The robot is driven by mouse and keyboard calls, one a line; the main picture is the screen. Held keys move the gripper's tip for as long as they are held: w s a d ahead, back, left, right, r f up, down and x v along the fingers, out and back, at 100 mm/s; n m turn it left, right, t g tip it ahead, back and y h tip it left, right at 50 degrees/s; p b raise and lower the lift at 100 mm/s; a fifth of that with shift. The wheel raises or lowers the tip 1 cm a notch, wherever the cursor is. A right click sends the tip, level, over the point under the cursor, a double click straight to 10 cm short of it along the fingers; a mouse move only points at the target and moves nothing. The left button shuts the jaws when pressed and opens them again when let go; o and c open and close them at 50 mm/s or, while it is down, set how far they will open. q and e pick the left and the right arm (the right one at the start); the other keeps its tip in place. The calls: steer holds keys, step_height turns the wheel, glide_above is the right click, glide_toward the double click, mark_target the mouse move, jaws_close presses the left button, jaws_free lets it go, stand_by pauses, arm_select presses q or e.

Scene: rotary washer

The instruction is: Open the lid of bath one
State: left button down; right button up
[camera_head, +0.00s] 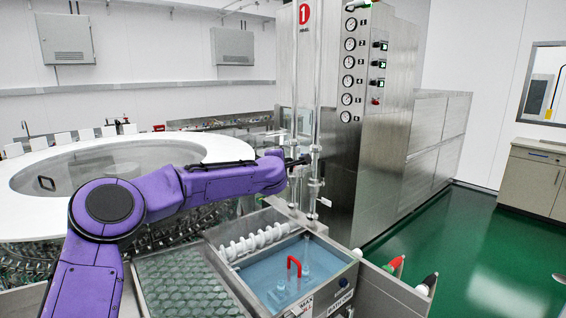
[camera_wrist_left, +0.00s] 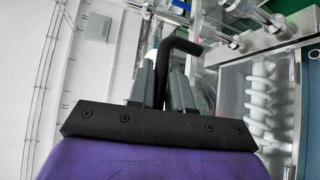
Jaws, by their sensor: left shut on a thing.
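Bath one (camera_head: 341,302) is the labelled metal tank at bottom centre, with blue liquid and a red handle (camera_head: 294,266) inside. I see no lid lying flat over it. Clear upright pieces (camera_head: 300,75) stand behind it; I cannot tell which of them belong to the lid. My left gripper (camera_head: 297,162) is above the bath's back edge, beside these clear pieces. In the left wrist view, the left gripper (camera_wrist_left: 163,75) is shut on a black bent handle (camera_wrist_left: 183,46); what it joins is partly hidden. My right gripper is in neither view.
A tray of glass pieces (camera_head: 185,285) lies left of the bath, and white rollers (camera_head: 250,243) run along its back. A round white table (camera_head: 180,146) is at left. A steel cabinet with gauges (camera_head: 385,130) stands behind. Green floor (camera_head: 480,260) is clear at right.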

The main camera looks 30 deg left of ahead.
arm_select(q)
steer(key=shift+r, duration=0.2)
steer(key=c, duration=1.2)
jaws_free()
steer(key=shift+o, duration=0.2)
steer(key=shift+d, duration=0.1)
steer(key=shift+f, duration=0.1)
steer(key=shift+s, duration=0.2)
steer(key=b+v, duration=0.5)
steer(key=v, duration=0.5)
steer(key=shift+d, duration=0.1)
steer(key=shift+d, duration=0.1)
